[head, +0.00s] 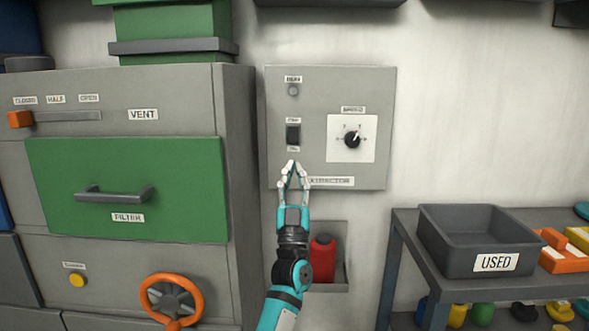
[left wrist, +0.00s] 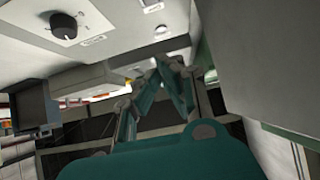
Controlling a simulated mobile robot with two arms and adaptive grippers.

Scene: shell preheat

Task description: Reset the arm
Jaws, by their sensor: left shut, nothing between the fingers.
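My left gripper (head: 294,168) is in the middle of the head view, raised in front of the grey control panel (head: 378,90), just below its black rocker switch (head: 293,135). Its fingertips are together and hold nothing. I cannot tell whether the fingertips touch the panel. In the left wrist view the gripper (left wrist: 168,66) shows from behind, with the panel's black knob (left wrist: 63,25) at the upper left. My right gripper is in neither view.
A grey cabinet with a green filter drawer (head: 180,195) and an orange wheel (head: 172,300) stands left. A red bottle (head: 322,258) sits in a wall recess behind my forearm. At right, a shelf holds a grey USED bin (head: 440,250). Wall above the shelf is clear.

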